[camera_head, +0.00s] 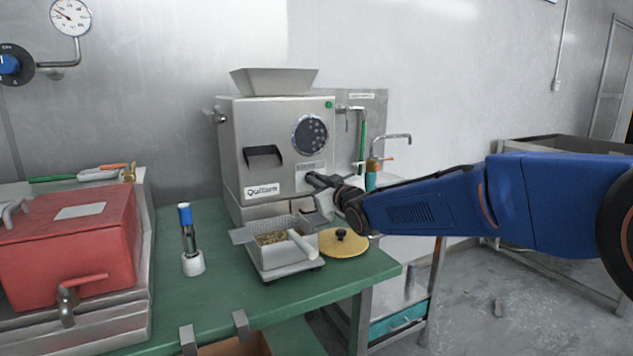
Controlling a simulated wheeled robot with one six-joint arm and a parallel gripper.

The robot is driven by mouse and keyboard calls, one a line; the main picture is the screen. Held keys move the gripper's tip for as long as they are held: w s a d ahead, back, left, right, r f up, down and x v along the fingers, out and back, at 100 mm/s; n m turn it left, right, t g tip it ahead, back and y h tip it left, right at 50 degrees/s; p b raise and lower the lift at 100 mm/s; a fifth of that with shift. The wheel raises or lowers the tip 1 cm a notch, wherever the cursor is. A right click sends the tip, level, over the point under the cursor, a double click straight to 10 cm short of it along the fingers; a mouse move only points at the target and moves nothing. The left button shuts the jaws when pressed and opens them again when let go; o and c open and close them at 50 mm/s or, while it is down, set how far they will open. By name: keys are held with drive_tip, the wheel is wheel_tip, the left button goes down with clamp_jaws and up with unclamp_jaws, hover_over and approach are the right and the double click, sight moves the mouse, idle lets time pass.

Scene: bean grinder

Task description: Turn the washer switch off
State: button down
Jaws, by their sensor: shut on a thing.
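A grey metal bean grinder (283,160) stands on the green table, with a round dark dial (310,135) and a small green button (328,104) on its front. My gripper (318,182) is at the lower right of the grinder's front, below the dial. It is shut on a small part there, which the fingers mostly hide. A pale piece (325,205) shows just under the fingers; I cannot tell what it belongs to. A black rotary knob with a blue centre (10,64) is on the wall at the far left. No switch is clearly labelled as the washer's.
A metal bin of beans (288,260) and a yellow lid (343,243) sit under my gripper. A blue-capped tool (188,235) stands left of them. A red box (70,245) is at the left. A sink (560,150) is behind my arm.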

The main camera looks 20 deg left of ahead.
drive_tip(key=shift+f+m, duration=0.1)
drive_tip(key=shift+m, duration=1.5)
drive_tip(key=c, duration=1.8)
unclamp_jaws()
drive_tip(key=shift+c, duration=0.2)
drive_tip(key=shift+d, duration=0.1)
drive_tip(key=v, duration=1.7)
drive_tip(key=shift+s, duration=0.2)
drive_tip(key=shift+d, duration=0.1)
